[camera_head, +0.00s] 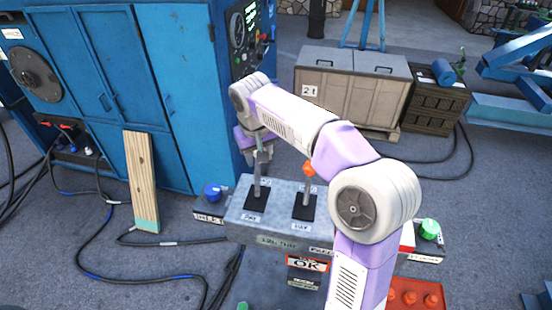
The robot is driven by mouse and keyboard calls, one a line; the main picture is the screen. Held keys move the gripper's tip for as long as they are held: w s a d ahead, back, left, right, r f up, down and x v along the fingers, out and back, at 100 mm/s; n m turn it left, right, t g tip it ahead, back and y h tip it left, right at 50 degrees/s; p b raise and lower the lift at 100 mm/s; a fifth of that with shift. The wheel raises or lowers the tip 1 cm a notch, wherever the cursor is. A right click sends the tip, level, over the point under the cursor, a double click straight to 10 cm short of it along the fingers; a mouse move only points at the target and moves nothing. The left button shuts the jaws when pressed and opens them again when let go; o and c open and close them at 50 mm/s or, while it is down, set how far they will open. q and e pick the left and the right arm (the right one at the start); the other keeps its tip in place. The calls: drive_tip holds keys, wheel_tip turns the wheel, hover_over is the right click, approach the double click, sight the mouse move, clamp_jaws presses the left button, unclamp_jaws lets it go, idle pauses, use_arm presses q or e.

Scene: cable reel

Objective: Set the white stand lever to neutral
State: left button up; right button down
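A grey control stand (275,228) has two levers on its top. The left lever (257,188) rises nearly upright from a black slot plate. Its top is hidden behind my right gripper, so its knob colour does not show. The right lever (305,190) has an orange knob and leans slightly. My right gripper (262,156) comes down over the top of the left lever, with its fingers at the shaft. I cannot tell whether they are closed on it. My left gripper is not in view.
A blue button box (212,195) and a green button box (428,230) flank the stand. A blue cabinet (130,80) stands behind left, with a wooden plank (141,180) leaning on it. Cables (100,225) cross the floor. A grey chest (350,90) stands behind.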

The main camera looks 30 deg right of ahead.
sight(256, 166)
drive_tip(key=shift+s+a+r+t+h+b, duration=0.15)
drive_tip(key=shift+s+a+r+t+b, duration=0.15)
drive_tip(key=shift+s+a, duration=0.35)
drive_tip(key=shift+s+a+r+t+h+b, duration=0.1)
drive_tip(key=shift+s+a+r+h+b, duration=0.05)
drive_tip(key=shift+s+a+b, duration=0.35)
drive_tip(key=shift+w+a+p, duration=0.2)
drive_tip(key=shift+p, duration=0.2)
drive_tip(key=shift+s+d, duration=0.15)
drive_tip(key=shift+d, duration=0.15)
drive_tip(key=c, duration=0.6)
unclamp_jaws()
drive_tip(key=shift+f, duration=0.1)
drive_tip(key=shift+a, duration=0.1)
drive_tip(key=v, duration=0.7)
drive_tip(key=shift+r+p, duration=0.3)
drive_tip(key=shift+p, duration=0.15)
